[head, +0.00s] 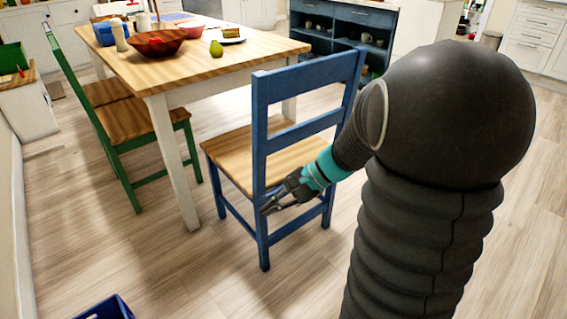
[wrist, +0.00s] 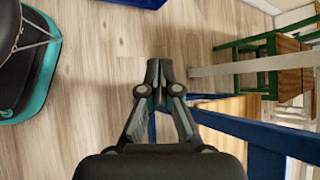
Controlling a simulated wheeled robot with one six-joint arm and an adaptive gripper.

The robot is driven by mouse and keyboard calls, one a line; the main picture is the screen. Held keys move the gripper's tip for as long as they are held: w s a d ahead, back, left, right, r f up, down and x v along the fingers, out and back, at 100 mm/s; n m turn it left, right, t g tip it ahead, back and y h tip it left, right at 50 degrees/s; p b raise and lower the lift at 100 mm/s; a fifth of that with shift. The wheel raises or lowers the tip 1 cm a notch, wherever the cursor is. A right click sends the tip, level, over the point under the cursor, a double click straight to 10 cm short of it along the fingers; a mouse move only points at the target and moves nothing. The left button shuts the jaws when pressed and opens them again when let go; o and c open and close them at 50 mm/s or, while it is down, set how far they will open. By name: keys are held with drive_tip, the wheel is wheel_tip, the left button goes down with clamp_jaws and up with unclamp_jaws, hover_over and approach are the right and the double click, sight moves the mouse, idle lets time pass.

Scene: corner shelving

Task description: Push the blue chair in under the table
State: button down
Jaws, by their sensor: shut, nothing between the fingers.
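The blue chair (head: 262,148) with a wooden seat stands at the near end of the table, pulled out from it, its back towards me. The table (head: 180,66) has a wooden top and white legs. My gripper (head: 266,210) is shut and empty, low at the chair's back, close to the near back leg; I cannot tell whether it touches. In the wrist view my gripper (wrist: 160,68) is shut, with blue chair parts (wrist: 250,135) to its right and just behind it. My arm hides part of the chair's right side in the head view.
A blue crate (head: 106,309) lies on the floor at the bottom left. The floor between is clear.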

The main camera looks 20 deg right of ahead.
drive_tip(key=w+d+f+m+t+h+b, duration=0.1)
drive_tip(key=w+d+f+m+t, duration=0.35)
drive_tip(key=d+f+m, duration=0.35)
drive_tip(key=w+d+f+m+t+h+b, duration=0.1)
drive_tip(key=w+d+f+m+t, duration=0.5)
drive_tip(key=d, duration=0.5)
drive_tip(key=w+d+f+m+t+h+b, duration=0.1)
drive_tip(key=w+d+f+m+t, duration=0.1)
drive_tip(key=d+f+m+t, duration=0.45)
drive_tip(key=w+a+f+n+g, duration=0.1)
drive_tip(key=w+a+g, duration=0.1)
drive_tip(key=w, duration=0.9)
drive_tip(key=shift+w+a+f+g, duration=0.2)
drive_tip(key=shift+f+g, duration=0.15)
drive_tip(key=shift+g, duration=0.15)
